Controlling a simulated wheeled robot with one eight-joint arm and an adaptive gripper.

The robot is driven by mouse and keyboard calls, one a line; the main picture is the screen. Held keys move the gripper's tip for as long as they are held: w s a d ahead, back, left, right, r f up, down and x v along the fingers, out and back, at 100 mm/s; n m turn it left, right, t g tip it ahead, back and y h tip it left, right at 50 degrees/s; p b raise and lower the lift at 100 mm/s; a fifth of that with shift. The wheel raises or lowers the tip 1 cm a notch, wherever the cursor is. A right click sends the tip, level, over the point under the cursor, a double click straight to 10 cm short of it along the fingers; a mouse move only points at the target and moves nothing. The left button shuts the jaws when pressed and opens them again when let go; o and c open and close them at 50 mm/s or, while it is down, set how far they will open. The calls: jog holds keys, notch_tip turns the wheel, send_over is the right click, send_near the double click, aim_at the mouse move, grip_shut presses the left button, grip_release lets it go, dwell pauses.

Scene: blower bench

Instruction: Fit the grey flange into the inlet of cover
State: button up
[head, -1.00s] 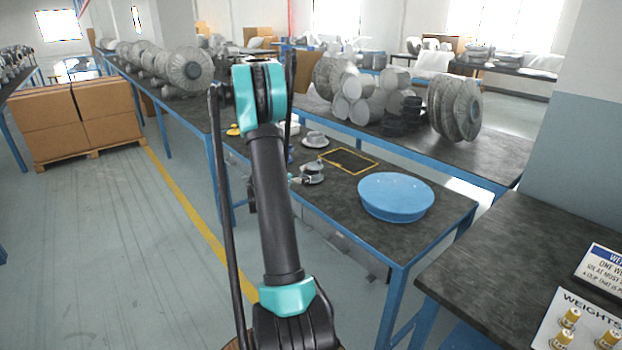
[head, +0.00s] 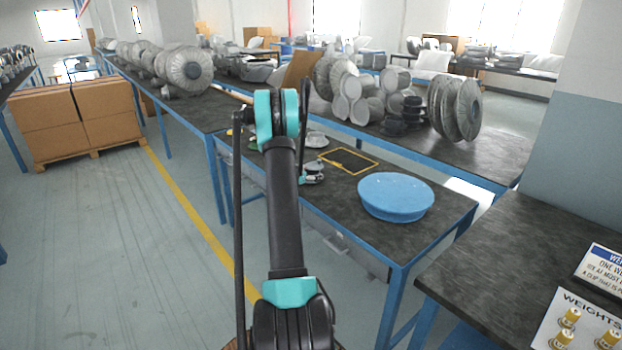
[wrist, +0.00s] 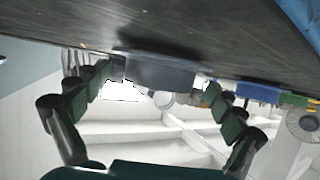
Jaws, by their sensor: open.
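In the wrist view, which looks upside down, a grey flat-sided part (wrist: 160,71) rests on the dark bench top between the fingers of my gripper (wrist: 163,82). The gripper is open, and I cannot tell whether a finger touches the part. In the head view a small grey round part (head: 313,167) sits on the bench beside my gripper, which is largely hidden by my arm. Another grey round part (head: 316,140) with a wide pale rim sits behind it. I cannot tell for certain which is the flange and which the cover, and no inlet shows clearly.
A yellow-outlined rectangle (head: 349,161) is marked on the bench. A large round blue tray (head: 396,197) stands near its right end. Blue (wrist: 257,92) and green (wrist: 296,100) items show at the right of the wrist view. Fan-like grey wheels (head: 455,106) crowd the rear bench.

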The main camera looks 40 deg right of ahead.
jog(key=shift+w+d+f, duration=0.15)
jog(key=shift+w+d, duration=0.05)
jog(key=shift+d, duration=0.2)
jog(key=shift+c, duration=0.6)
jog(key=c, duration=1.3)
jog(key=shift+c, duration=0.2)
